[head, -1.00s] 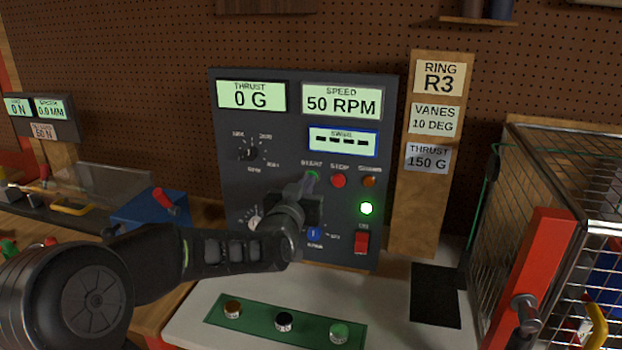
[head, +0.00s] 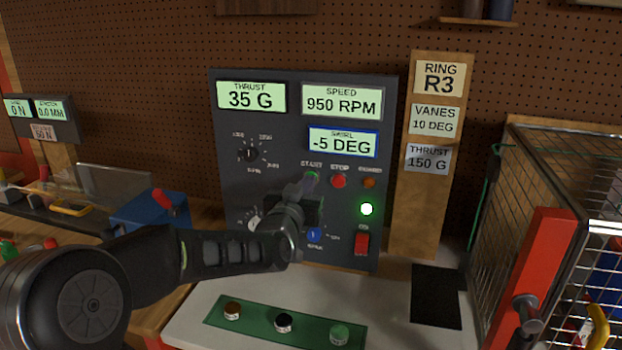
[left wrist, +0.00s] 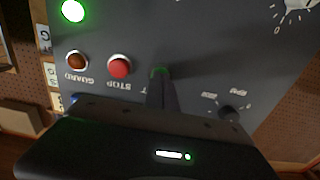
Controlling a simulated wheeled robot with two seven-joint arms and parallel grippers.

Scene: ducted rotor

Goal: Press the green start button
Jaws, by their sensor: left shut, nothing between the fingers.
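The green start button (head: 312,175) is on the dark control panel (head: 300,120), under the START label and left of the red stop button (head: 339,181). My left gripper (head: 308,184) is shut and empty, its fingertips at the start button and covering most of it. In the left wrist view the shut fingers (left wrist: 161,88) reach the start button, whose green rim (left wrist: 160,71) shows around the tips. I cannot tell whether the button is pushed in. The displays read thrust 35 G, speed 950 RPM and swirl -5 DEG. My right gripper is not in view.
An amber guard lamp (head: 369,183), a lit green lamp (head: 366,209) and a red switch (head: 361,243) are right of the gripper. A wire cage (head: 590,190) with a red bar (head: 540,270) stands at the right. A green strip (head: 260,323) with small knobs lies in front.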

